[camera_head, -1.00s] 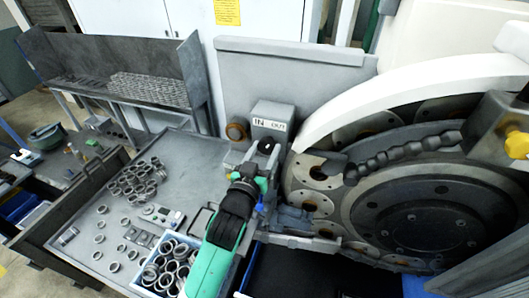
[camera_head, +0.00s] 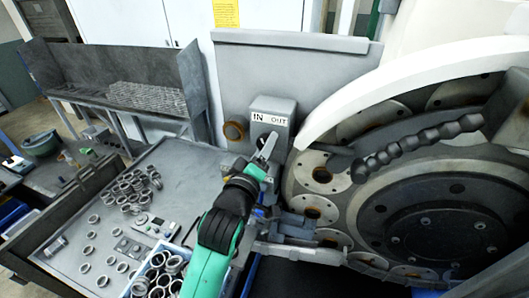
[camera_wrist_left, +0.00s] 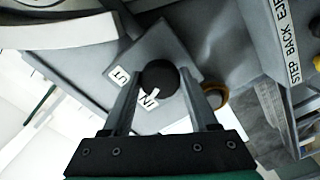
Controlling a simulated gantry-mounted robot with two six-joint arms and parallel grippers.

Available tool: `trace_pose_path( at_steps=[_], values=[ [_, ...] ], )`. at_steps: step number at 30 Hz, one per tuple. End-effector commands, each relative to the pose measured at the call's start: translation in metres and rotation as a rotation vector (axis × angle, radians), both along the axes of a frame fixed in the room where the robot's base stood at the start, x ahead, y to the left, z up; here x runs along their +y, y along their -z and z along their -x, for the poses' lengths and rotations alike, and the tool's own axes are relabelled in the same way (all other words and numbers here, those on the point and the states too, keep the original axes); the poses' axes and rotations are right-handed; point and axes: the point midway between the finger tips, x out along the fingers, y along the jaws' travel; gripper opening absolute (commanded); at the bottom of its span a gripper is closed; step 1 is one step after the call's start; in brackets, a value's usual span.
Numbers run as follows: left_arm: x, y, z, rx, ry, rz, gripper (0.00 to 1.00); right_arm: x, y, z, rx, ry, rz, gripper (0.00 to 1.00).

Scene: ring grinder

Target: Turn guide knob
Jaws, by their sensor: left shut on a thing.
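The guide knob (camera_wrist_left: 158,78) is a round black knob with a white pointer mark, on a grey box (camera_wrist_left: 158,52) with IN and OUT labels. My left gripper (camera_wrist_left: 160,82) has one finger on each side of the knob and is shut on it. In the head view the left gripper (camera_head: 266,150) reaches up from the bottom to the grey box under its IN/OUT label (camera_head: 269,119). Its fingers hide the knob there. My right gripper is in neither view.
A large grinding disc (camera_head: 430,215) with a white guard (camera_head: 400,85) stands to the right. A grey table (camera_head: 170,170) with many metal rings and a small control panel lies to the left. A brown-rimmed round part (camera_head: 233,131) sits left of the box.

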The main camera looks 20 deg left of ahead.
Motion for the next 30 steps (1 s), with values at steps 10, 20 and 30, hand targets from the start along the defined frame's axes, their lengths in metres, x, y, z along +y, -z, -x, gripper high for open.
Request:
trace_pose_path(
  at_steps=[10,20,30],
  values=[
    [-0.0004,0.0007,0.0001,-0.014,0.001,0.197,0.04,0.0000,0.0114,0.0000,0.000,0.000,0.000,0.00],
    [-0.0004,-0.0004,0.0000,-0.018,0.001,0.252,0.04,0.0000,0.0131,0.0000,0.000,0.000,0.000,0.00],
    [-0.0004,-0.0006,0.0000,-0.018,0.001,0.253,0.63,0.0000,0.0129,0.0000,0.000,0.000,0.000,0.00]
  ],
)
